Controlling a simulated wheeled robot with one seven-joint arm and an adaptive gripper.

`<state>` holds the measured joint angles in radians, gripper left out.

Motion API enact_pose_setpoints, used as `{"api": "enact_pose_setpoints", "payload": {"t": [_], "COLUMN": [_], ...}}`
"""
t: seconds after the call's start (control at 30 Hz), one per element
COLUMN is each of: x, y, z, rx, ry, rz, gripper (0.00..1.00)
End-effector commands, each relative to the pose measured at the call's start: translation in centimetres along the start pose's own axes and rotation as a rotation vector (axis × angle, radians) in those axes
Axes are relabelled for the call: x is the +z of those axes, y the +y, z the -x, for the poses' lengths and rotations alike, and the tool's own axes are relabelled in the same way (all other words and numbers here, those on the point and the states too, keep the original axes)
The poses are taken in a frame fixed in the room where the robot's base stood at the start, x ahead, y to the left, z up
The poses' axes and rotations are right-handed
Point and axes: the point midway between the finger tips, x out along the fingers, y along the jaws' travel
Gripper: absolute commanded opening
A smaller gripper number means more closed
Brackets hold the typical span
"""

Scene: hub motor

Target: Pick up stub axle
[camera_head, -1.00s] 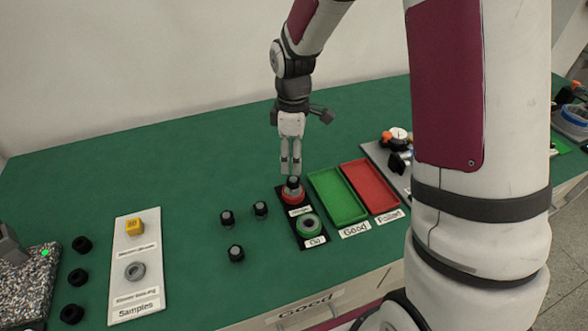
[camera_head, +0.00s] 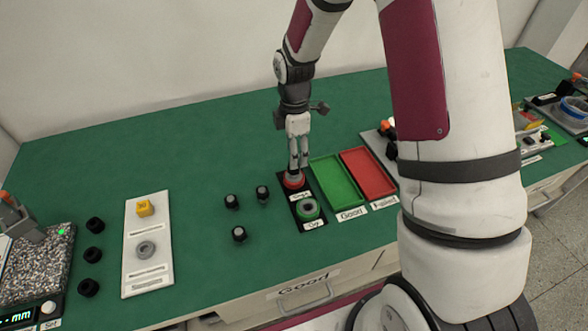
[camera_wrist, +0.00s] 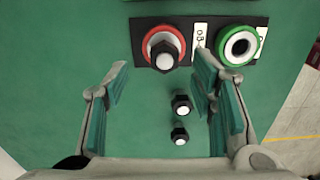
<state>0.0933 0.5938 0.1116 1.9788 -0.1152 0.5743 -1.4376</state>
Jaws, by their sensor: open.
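Black stub axles with pale tips are in view. One stub axle (camera_wrist: 165,60) stands in the red ring gauge (camera_wrist: 151,40) in the wrist view. In the head view the red ring gauge (camera_head: 294,184) lies just below my gripper (camera_head: 298,167), whose fingers partly hide that axle. Three other stub axles stand on the green table to the left, at the front (camera_head: 239,234), at the left (camera_head: 231,201) and at the back (camera_head: 262,192). In the wrist view my gripper (camera_wrist: 162,72) is open and empty, its fingers apart on either side of the red gauge.
The green ring gauge (camera_head: 308,209) is beside the red one on a black plate. A green tray (camera_head: 338,186) and a red tray (camera_head: 369,172) stand to the right. A white samples board (camera_head: 146,268) and black nuts (camera_head: 92,255) are at the left. The table's back left is clear.

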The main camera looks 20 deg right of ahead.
Motion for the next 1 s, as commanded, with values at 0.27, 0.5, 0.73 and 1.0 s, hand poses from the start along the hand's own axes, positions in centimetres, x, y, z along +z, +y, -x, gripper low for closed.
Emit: {"api": "enact_pose_setpoints", "payload": {"t": [0.27,0.5,0.73,1.0], "x": [-0.3,-0.3,-0.3,-0.3], "y": [-0.8,-0.6,-0.5,-0.5], "z": [-3.4,-5.2,-5.2,-5.2], "rx": [-0.004,0.0,0.0,0.001], "ry": [-0.001,0.0,0.0,0.0], "rz": [0.002,0.0,0.0,0.0], "gripper": [0.51,0.51,0.42,0.0]}}
